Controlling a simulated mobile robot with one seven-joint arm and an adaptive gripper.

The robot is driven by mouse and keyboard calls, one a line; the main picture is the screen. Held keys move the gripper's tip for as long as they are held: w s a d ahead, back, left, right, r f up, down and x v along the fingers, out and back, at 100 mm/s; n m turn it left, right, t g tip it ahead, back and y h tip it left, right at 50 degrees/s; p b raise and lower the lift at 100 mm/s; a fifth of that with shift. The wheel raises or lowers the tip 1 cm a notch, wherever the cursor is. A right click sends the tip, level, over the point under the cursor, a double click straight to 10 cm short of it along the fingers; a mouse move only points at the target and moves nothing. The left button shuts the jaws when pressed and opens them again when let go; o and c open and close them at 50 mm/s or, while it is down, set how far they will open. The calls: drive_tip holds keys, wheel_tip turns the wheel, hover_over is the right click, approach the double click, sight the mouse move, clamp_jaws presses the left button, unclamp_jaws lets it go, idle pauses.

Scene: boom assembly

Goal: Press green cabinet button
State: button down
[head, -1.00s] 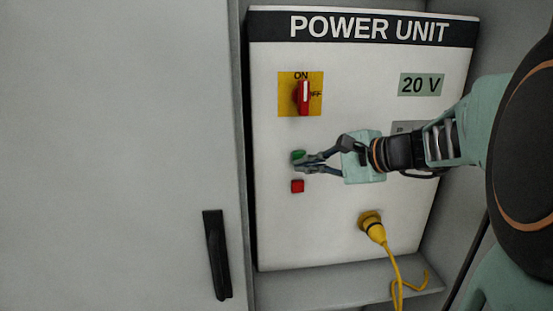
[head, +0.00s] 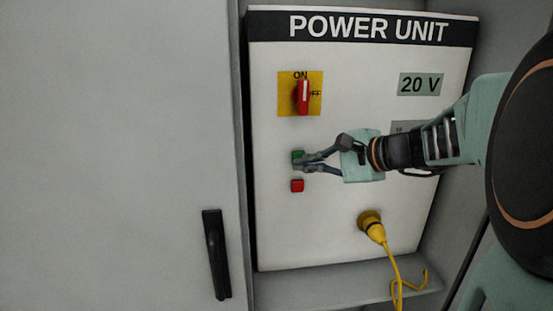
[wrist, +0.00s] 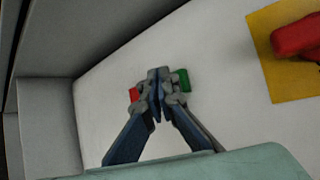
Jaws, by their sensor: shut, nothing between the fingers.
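The green button (head: 297,155) is on the white power unit panel (head: 400,210), above the red button (head: 297,186). My gripper (head: 297,162) is shut and empty, with its fingertips at the lower edge of the green button in the head view. In the wrist view the shut fingertips (wrist: 159,78) lie between the green button (wrist: 183,80) and the red button (wrist: 134,95), partly covering both. I cannot tell whether the fingertips touch the green button.
The red rotary switch (head: 303,97) on a yellow plate sits above the buttons. A yellow plug (head: 372,226) with a hanging cable is at lower right. The grey cabinet door (head: 120,150) with a black handle (head: 216,253) is at left.

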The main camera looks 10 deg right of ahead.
drive_tip(key=shift+w, duration=0.4)
drive_tip(key=shift+w, duration=0.45)
idle(0.6)
drive_tip(key=shift+s, duration=0.1)
drive_tip(key=shift+s+b, duration=0.35)
drive_tip(key=shift+s, duration=0.45)
drive_tip(key=s+b, duration=0.1)
drive_tip(key=s, duration=0.4)
idle(0.4)
drive_tip(key=shift+d, duration=0.1)
idle(0.4)
